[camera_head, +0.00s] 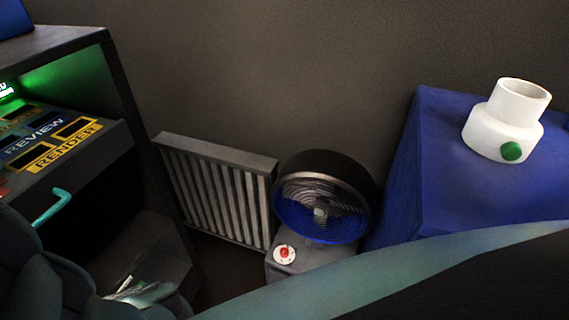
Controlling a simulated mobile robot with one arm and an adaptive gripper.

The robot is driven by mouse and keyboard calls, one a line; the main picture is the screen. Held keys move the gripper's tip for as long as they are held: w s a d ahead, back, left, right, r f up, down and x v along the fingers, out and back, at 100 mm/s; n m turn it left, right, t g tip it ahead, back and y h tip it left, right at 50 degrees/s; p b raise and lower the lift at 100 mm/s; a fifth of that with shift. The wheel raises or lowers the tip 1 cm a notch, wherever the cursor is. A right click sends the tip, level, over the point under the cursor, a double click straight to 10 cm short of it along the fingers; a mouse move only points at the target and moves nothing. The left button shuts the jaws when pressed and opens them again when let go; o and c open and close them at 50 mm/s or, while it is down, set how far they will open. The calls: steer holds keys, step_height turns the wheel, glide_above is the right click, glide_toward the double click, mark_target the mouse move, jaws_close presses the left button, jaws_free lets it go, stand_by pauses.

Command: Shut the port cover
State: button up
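I cannot make out with certainty which part is the port cover. A dark console (105,150) stands at the left, with a sloped panel of slots labelled REVIEW and RENDER (62,146). A teal bent handle (53,206) sticks out in front of the dark opening below the panel. A white round two-step fitting (503,122) with a green knob stands on a blue box at the right; its top is open. I cannot make out my gripper or its fingertips in this view. Dark teal rounded shapes cover the lower left corner and hide part of the console.
A grey slatted radiator (216,188) stands against the wall. A round fan (322,205) with a blue inside sits beside it, above a grey block with a red button (284,253). The blue box (410,190) fills the right. A teal and black shape crosses the lower right.

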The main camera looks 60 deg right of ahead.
steer(key=shift+f, duration=0.1)
steer(key=shift+d, duration=0.1)
jaws_close()
stand_by(0.4)
